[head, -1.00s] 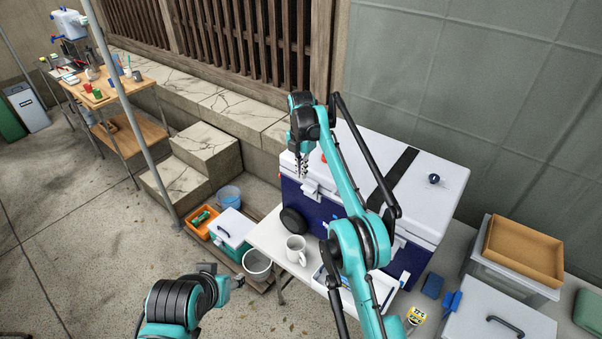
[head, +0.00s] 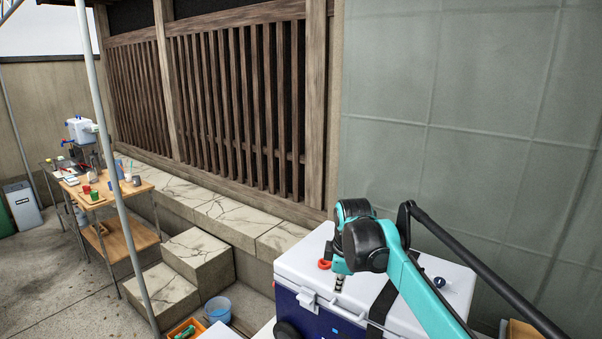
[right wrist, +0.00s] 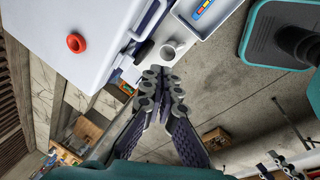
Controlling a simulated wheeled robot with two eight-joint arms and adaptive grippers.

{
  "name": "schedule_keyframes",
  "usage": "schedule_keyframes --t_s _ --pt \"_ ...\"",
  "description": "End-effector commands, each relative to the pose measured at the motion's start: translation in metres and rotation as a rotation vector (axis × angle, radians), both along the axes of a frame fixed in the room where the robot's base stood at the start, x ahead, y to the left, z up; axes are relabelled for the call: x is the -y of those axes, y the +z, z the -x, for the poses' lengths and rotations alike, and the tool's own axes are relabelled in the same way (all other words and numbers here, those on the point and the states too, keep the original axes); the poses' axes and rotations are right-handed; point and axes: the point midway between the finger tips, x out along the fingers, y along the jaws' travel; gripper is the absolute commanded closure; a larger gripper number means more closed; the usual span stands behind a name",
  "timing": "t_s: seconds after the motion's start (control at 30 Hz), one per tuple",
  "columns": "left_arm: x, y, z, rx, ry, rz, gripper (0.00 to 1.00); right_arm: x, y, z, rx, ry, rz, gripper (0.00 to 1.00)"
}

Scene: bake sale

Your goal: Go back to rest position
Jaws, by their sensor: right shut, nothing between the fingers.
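My right gripper (head: 339,284) hangs down in front of the cooler's white lid in the head view. Its fingers (right wrist: 162,92) are together and empty in the right wrist view. The dark blue cooler (head: 318,318) with its white lid is just behind and below it. I cannot tell whether the fingers touch it, but they look apart from it in the wrist view. My left gripper is out of the head view. Its segmented fingers (right wrist: 284,165) seem to show at the lower right of the right wrist view, cut off by the edge.
A red ring (head: 324,264) and a dark blue knob-like thing (head: 439,282) are on the lid. A white mug (right wrist: 172,48) stands on the small table. Stone steps (head: 198,258), a blue bucket (head: 218,309) and a grey pole (head: 115,170) are to the left.

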Motion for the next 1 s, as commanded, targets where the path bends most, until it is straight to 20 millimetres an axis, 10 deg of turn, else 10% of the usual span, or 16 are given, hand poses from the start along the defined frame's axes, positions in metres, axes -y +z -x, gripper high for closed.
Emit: schedule_keyframes --t_s 0.27,0.6,1.0 --pt "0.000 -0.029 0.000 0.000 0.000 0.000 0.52 0.044 -0.034 0.114 0.112 -0.504 -0.180 1.00" --pt "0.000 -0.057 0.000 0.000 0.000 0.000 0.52 0.076 -0.132 0.240 0.226 -1.056 -0.454 1.00" --pt "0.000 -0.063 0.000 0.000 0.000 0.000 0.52 0.084 -0.174 0.275 0.260 -1.245 -0.571 1.00"
